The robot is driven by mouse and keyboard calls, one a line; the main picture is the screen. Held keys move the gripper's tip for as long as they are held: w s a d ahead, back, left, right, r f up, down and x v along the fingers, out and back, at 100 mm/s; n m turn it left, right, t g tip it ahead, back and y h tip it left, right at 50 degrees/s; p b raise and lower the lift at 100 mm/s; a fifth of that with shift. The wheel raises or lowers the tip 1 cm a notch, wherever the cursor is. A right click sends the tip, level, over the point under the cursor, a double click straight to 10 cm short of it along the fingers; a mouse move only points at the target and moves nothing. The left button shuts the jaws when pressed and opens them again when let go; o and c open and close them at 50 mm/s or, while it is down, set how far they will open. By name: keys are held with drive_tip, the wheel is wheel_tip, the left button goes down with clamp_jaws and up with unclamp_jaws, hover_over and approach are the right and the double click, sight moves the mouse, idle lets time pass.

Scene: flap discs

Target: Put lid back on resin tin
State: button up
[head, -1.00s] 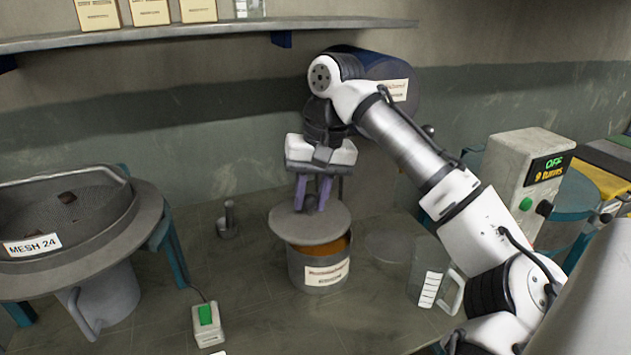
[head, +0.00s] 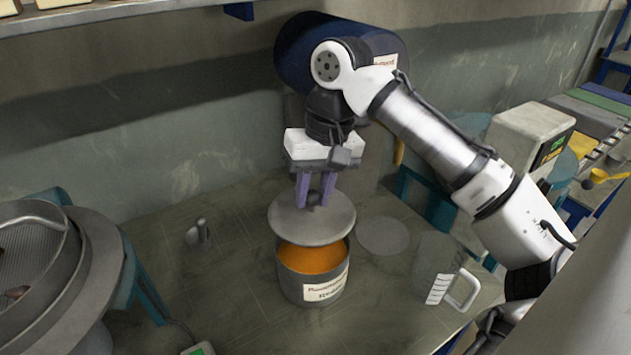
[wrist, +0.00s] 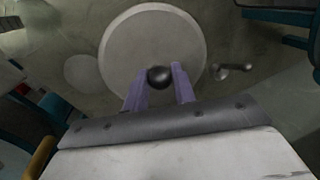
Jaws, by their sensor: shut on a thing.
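The round grey lid (head: 325,228) is held flat above the resin tin (head: 300,290), set towards the back of it. The tin stands open on the bench with its label facing front. Orange resin (head: 312,260) shows below the lid's front edge; the tin's back rim is hidden by the lid. My gripper (head: 314,199) is shut on the lid's dark knob from above. In the wrist view, the purple fingers (wrist: 159,78) stand on either side of the knob, and the lid (wrist: 150,35) hides the tin.
A clear measuring jug (head: 440,285) stands right of the tin. A flat, faint disc (head: 382,236) lies between them. A small metal object (head: 202,234) is at the back left. A large sieve (head: 40,245) is at far left. A blue drum (head: 295,52) is behind my arm.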

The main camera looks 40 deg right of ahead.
sight(314, 211)
drive_tip(key=shift+f, duration=0.2)
wheel_tip(314, 211, down, 4)
drive_tip(key=b, duration=0.4)
drive_tip(key=shift+b, duration=0.3)
drive_tip(key=shift+f+b, duration=0.35)
drive_tip(key=shift+f, duration=0.65)
drive_tip(key=shift+p, duration=0.65)
drive_tip(key=shift+f+p, duration=0.15)
drive_tip(key=shift+p, duration=0.45)
idle(1.6)
drive_tip(key=o, duration=1.1)
drive_tip(key=shift+o, duration=0.4)
